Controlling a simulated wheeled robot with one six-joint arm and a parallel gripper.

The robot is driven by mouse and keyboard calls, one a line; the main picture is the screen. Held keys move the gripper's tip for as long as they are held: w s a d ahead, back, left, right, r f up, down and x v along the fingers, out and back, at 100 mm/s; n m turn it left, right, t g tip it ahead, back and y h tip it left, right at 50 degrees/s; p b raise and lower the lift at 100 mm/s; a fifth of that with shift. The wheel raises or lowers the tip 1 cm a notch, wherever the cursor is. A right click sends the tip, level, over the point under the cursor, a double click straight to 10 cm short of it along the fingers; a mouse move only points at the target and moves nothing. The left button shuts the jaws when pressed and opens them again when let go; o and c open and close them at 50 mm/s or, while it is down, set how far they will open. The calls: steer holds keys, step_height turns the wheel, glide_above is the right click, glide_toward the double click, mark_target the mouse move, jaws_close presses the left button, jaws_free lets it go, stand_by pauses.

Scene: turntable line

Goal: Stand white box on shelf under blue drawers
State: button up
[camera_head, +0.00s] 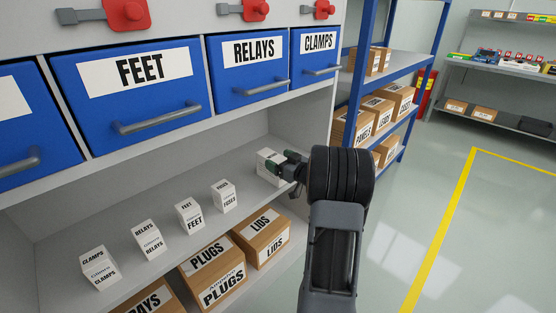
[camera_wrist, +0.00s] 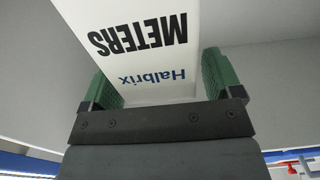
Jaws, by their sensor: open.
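A white box (camera_head: 267,166) stands on the grey shelf (camera_head: 150,203) under the blue drawers (camera_head: 128,84), at the right end of the shelf. The box's base is partly hidden by my gripper in the head view.
Several white boxes stand in a row to the left: CLAMPS (camera_head: 99,267), RELAYS (camera_head: 148,239), FEET (camera_head: 189,215) and FUSES (camera_head: 223,197). Cardboard boxes, including PLUGS (camera_head: 213,272) and LIDS (camera_head: 261,238), sit below. A blue rack (camera_head: 355,110) stands behind right; the floor at right is clear.

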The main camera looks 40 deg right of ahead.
steer(key=s+d+p, duration=0.2)
steer(key=s, duration=0.8)
steer(key=w+a+r+m+g+h, duration=0.3)
steer(key=a+g+h, duration=0.35)
steer(key=a, duration=0.35)
steer(key=s+a+f+n+g+y, duration=0.1)
steer(key=s+a+f+g+y, duration=0.2)
steer(key=s+a+g, duration=0.5)
steer(key=s+a, duration=0.9)
steer(key=a, duration=0.2)
steer(key=shift+f+g, duration=0.1)
steer(key=shift+g, duration=0.15)
